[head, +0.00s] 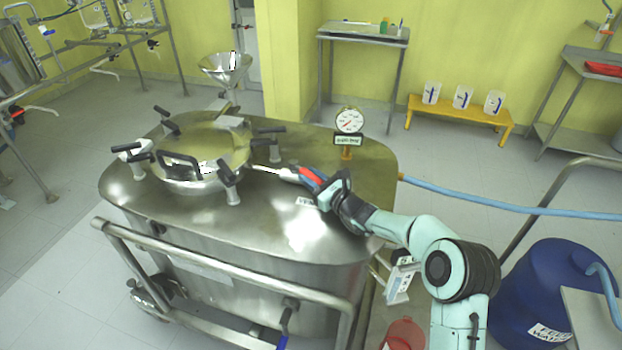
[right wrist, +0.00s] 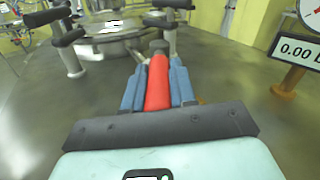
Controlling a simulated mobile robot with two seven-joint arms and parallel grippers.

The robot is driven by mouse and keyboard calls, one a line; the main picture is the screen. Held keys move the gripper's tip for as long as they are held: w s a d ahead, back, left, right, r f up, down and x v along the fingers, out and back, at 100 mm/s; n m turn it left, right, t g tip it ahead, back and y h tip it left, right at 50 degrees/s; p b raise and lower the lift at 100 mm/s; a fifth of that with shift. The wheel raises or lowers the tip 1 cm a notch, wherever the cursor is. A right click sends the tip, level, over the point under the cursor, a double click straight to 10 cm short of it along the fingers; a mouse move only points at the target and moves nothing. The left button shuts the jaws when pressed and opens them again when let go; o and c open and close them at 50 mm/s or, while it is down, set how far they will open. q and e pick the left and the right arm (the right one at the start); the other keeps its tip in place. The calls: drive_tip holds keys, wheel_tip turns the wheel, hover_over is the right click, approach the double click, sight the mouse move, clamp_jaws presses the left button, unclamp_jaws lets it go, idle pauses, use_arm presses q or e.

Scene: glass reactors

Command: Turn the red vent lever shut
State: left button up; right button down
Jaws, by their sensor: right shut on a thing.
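The red vent lever (right wrist: 158,82) is a red grip on a metal stem. In the right wrist view it lies lengthwise between the two blue fingers of my right gripper (right wrist: 158,88), which is shut on it. In the head view a bit of the red lever (head: 309,178) shows between the fingers of my right gripper (head: 307,178). The lever lies just right of the round hatch (head: 200,150), above the steel vessel top (head: 370,165). Its pivot end is not clear. My left gripper is not in view.
Black-handled clamps (head: 229,172) ring the hatch. A pressure gauge (head: 349,121) stands behind my right gripper; its display reads 0.00 in the right wrist view (right wrist: 297,47). A steel funnel (head: 226,68) rises behind the hatch. A blue hose (head: 480,202) runs right, above a blue drum (head: 530,290).

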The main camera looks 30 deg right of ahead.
sight(311, 174)
drive_tip(key=shift+r, duration=0.1)
drive_tip(key=c, duration=0.9)
unclamp_jaws()
use_arm(q)
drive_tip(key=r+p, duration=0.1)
drive_tip(key=p, duration=0.1)
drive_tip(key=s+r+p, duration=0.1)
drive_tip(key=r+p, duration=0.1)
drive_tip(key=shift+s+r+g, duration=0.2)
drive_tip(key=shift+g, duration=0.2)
use_arm(e)
wheel_tip(311, 174, up, 20)
